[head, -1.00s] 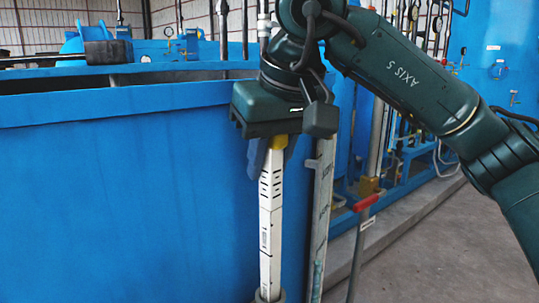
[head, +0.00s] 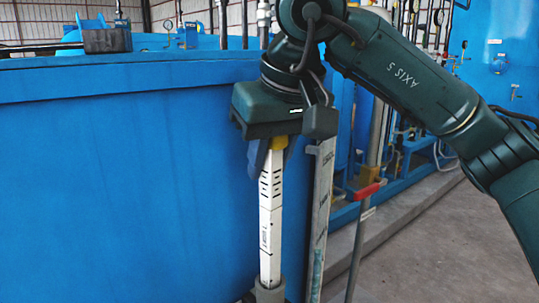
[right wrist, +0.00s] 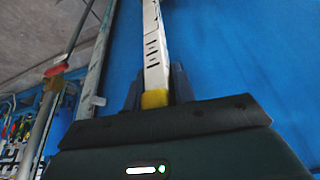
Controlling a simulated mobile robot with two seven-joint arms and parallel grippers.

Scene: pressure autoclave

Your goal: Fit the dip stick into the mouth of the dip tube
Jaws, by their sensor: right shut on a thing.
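The dip stick (head: 270,215) is a long white bar with black marks and a yellow top. It hangs upright beside the blue tank wall, and it also shows in the right wrist view (right wrist: 154,48). My right gripper (head: 269,157) points down and is shut on the stick near its yellow top. The stick's lower end meets a grey collar, the mouth of the dip tube (head: 268,292), at the bottom edge of the head view. The stick's tip is hidden there, and it appears to be inside the collar. My left gripper is not in view.
A big blue tank (head: 120,180) fills the left, close to the stick. A grey upright rail (head: 319,220) stands just right of the stick. A red-handled pole (head: 367,190) stands further right. Bare floor (head: 430,250) lies at lower right.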

